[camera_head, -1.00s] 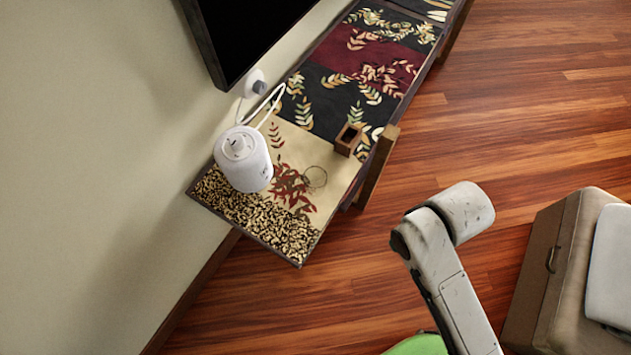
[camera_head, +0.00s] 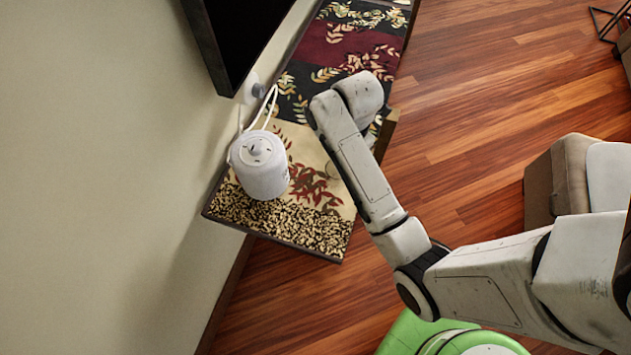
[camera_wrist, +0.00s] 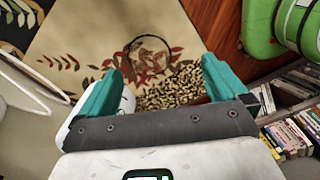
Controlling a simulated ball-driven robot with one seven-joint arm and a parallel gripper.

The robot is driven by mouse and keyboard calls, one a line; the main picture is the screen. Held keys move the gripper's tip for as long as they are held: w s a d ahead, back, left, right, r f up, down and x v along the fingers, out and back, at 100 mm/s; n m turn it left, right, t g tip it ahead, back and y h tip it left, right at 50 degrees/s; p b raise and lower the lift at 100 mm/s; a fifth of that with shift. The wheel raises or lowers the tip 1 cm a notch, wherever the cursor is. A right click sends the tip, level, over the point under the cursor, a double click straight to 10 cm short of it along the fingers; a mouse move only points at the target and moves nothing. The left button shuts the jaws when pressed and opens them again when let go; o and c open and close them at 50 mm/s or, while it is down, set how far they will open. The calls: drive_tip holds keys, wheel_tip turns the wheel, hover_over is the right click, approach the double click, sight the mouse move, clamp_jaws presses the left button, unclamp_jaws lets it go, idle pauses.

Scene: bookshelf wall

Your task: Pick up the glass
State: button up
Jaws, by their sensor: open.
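The glass (camera_wrist: 150,58) is clear and shows mainly as a thin dark round rim on the patterned table runner, seen from above. In the head view only a faint edge of the glass (camera_head: 331,171) shows beside my arm. My gripper (camera_wrist: 161,68) is open, with its two teal fingers spread. In the wrist view the glass lies between and just beyond the fingertips. I cannot tell the height gap, and no contact shows. In the head view my gripper is hidden behind my forearm.
The glass stands on a narrow table (camera_head: 285,222) along the wall. A white appliance (camera_head: 259,168) with a cable stands close to its left. A dark screen (camera_head: 235,40) hangs above. Books (camera_wrist: 290,120) show at right in the wrist view. An ottoman (camera_head: 553,175) stands at right.

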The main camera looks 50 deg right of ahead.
drive_tip(key=n, duration=0.1)
hover_over(337, 176)
drive_tip(key=a, duration=0.2)
drive_tip(key=shift+s+d+f, duration=0.1)
drive_tip(key=shift+s+f, duration=0.05)
drive_tip(key=shift+f, duration=1.65)
drive_tip(key=shift+s+f, duration=0.15)
drive_tip(key=shift+f, duration=1.65)
drive_tip(key=shift+s+d+f, duration=0.1)
drive_tip(key=shift+s+f, duration=0.05)
drive_tip(key=shift+f, duration=1.65)
drive_tip(key=c, duration=1.2)
